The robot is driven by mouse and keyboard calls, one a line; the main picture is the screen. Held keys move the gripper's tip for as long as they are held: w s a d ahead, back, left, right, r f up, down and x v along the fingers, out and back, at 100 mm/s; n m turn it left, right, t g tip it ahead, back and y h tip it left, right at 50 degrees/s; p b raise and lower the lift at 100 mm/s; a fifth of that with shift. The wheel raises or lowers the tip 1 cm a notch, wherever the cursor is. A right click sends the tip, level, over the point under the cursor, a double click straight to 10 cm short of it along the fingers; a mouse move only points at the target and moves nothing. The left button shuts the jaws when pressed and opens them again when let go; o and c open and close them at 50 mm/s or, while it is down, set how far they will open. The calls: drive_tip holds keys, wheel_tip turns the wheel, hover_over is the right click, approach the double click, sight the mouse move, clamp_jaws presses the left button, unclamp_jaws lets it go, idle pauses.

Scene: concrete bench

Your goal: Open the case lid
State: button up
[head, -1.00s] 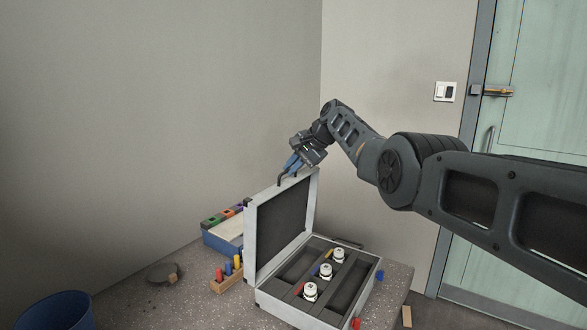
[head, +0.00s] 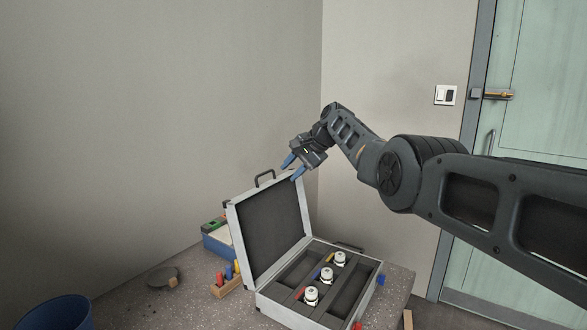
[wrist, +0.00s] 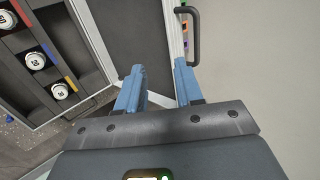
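The silver case (head: 318,282) stands on the bench with its lid (head: 270,226) raised and leaning back past upright. The lid's dark handle (head: 265,178) is at its top edge and also shows in the wrist view (wrist: 194,38). My gripper (head: 293,169) is open, its blue fingers apart, just above the right part of the lid's top edge. Nothing is between the fingers, and the handle is clear of them. In the wrist view my gripper's fingertips (wrist: 158,68) are near the lid's edge; whether they touch it I cannot tell.
Several white-capped items (head: 326,274) sit in the case's dark compartments. Left of the case are a wooden block with coloured pegs (head: 228,285), a blue tray (head: 218,247) and a dark round dish (head: 160,277). A blue bin (head: 55,312) stands at lower left.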

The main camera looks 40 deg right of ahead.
drive_tip(key=v, duration=0.7)
drive_tip(key=shift+s+d+r+b, duration=0.15)
drive_tip(key=shift+s+r+b, duration=0.05)
drive_tip(key=shift+r+b, duration=0.15)
